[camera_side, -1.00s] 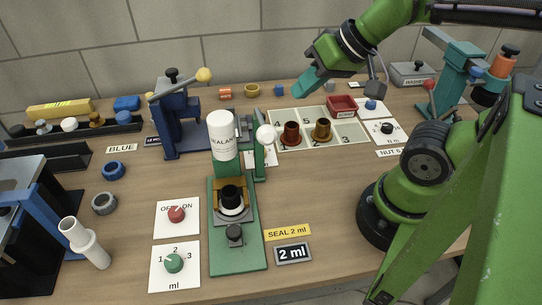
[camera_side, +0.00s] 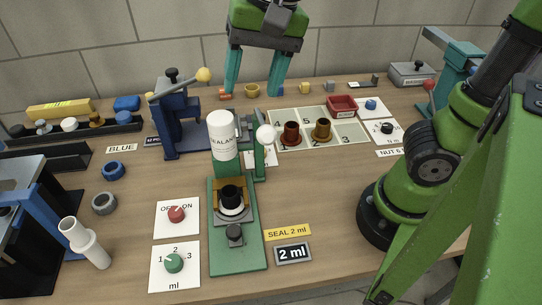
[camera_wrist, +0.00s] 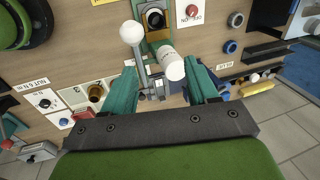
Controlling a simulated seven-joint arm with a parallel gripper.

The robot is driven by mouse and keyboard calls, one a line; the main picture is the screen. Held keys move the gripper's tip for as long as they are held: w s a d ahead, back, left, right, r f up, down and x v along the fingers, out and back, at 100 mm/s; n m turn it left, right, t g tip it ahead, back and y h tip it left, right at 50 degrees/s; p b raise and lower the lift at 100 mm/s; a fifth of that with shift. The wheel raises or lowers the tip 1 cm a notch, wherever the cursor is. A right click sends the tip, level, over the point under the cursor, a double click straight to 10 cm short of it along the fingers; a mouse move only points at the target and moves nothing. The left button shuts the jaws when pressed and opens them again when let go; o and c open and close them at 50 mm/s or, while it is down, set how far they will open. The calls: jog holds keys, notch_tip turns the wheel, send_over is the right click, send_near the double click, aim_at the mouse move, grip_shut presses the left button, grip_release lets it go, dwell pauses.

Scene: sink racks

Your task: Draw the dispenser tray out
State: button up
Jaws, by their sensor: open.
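The green dispenser (camera_side: 237,255) stands at the middle front of the table, with a white sealant bottle (camera_side: 222,137) at its top and a white-ball lever (camera_side: 265,135) beside it. Its tray (camera_side: 236,215) is the grey slide on the green base, carrying a black and white round part (camera_side: 231,199) and a dark knob (camera_side: 235,233) at its front. My gripper (camera_side: 253,92) is open and empty, high behind the dispenser with fingers pointing down. In the wrist view the bottle (camera_wrist: 172,66) and lever ball (camera_wrist: 132,33) show between and beyond the fingers (camera_wrist: 163,93).
A blue press (camera_side: 180,125) with a yellow-ball lever stands left of the dispenser. A white mat (camera_side: 350,138) with brown cups and a red bin (camera_side: 342,105) lies right. Switch cards (camera_side: 176,231) lie to the front left.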

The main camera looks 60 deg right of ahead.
jog(key=a+f+m+g+h, duration=0.1)
jog(key=a+m+g+h, duration=0.15)
jog(key=a, duration=0.65)
jog(key=m, duration=0.1)
send_near(234, 229)
jog(key=shift+y, duration=0.35)
jog(key=f, duration=0.8)
jog(key=shift+s+d+f, duration=0.1)
jog(key=shift+d+f, duration=0.1)
jog(key=shift+d, duration=0.1)
jog(key=shift+c, duration=0.3)
grip_shut()
